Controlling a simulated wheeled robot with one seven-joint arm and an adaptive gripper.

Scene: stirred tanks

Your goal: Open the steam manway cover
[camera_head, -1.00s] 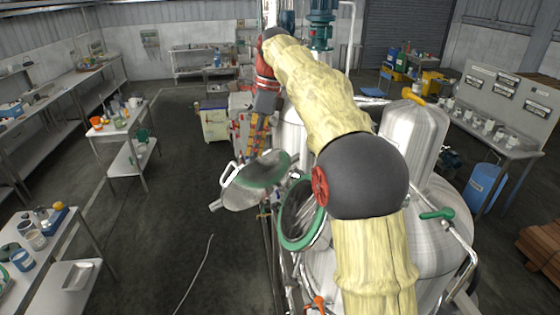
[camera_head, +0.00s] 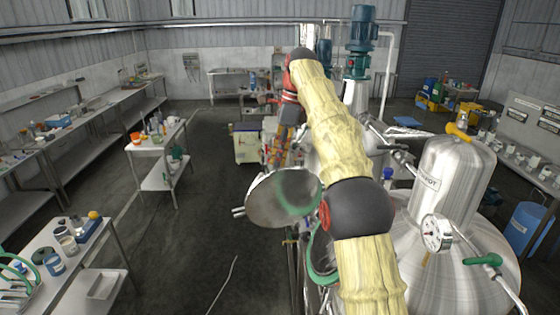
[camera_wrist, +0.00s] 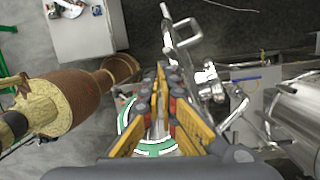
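The manway cover (camera_head: 270,200) is a round steel lid with a green gasket. In the head view it stands swung away to the left of its opening, tilted, with its inner face showing. The green-rimmed opening (camera_head: 318,262) is partly hidden behind my arm. My gripper (camera_head: 271,150) points down just above the cover's upper edge. In the wrist view the fingers (camera_wrist: 167,72) converge until their tips nearly meet, with nothing clearly between them. A steel handle bar (camera_wrist: 182,42) shows just beyond the tips, and a green and white ring (camera_wrist: 152,148) lies below the fingers.
A steel vessel (camera_head: 455,175) with a gauge (camera_head: 436,233) and a green-handled valve (camera_head: 482,260) stands close on the right. A blue motor (camera_head: 363,30) rises behind my arm. Benches (camera_head: 158,143) line the left. The floor (camera_head: 215,200) between them and the tank is clear.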

